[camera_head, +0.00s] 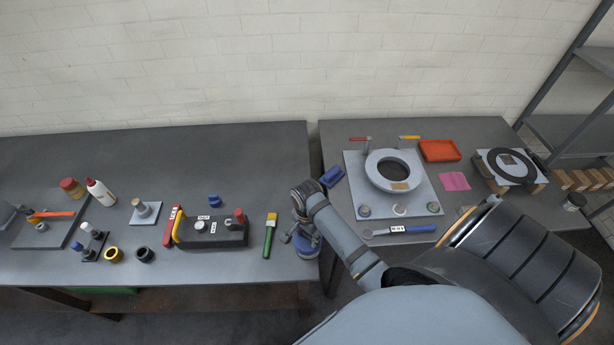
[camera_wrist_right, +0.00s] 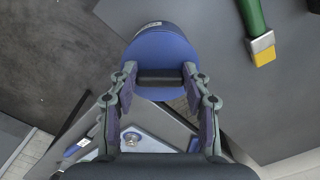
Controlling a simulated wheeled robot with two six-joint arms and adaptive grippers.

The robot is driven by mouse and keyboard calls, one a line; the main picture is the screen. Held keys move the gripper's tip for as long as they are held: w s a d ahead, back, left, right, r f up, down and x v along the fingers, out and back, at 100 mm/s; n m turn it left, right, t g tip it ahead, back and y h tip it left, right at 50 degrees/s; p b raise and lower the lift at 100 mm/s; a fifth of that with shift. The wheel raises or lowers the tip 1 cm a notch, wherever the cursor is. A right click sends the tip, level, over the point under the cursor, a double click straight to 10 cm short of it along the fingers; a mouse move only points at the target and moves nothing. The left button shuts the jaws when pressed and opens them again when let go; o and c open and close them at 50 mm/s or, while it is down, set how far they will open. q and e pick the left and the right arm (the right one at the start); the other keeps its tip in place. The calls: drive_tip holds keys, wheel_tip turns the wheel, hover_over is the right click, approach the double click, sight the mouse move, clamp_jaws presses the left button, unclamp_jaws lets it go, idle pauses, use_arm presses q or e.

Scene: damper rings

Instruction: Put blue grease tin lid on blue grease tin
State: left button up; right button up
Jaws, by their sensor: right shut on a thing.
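My right gripper (camera_head: 300,232) is above the front right corner of the left table. In the right wrist view, the gripper (camera_wrist_right: 160,80) is shut on the black bar handle of the round blue grease tin lid (camera_wrist_right: 160,52). The blue grease tin (camera_head: 307,249) stands on the table under the gripper, near the edge. Its dark blue wall with a pale label (camera_wrist_right: 151,25) shows past the lid's far rim. The lid hides the tin's mouth, so I cannot tell whether they touch. My left gripper is not in view.
A green-handled brush (camera_head: 269,240) lies left of the tin. A black block (camera_head: 212,232) with knobs is farther left.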

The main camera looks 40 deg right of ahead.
drive_tip(key=shift+f, duration=0.7)
idle(0.4)
drive_tip(key=o, duration=1.2)
wheel_tip(320, 180, up, 12)
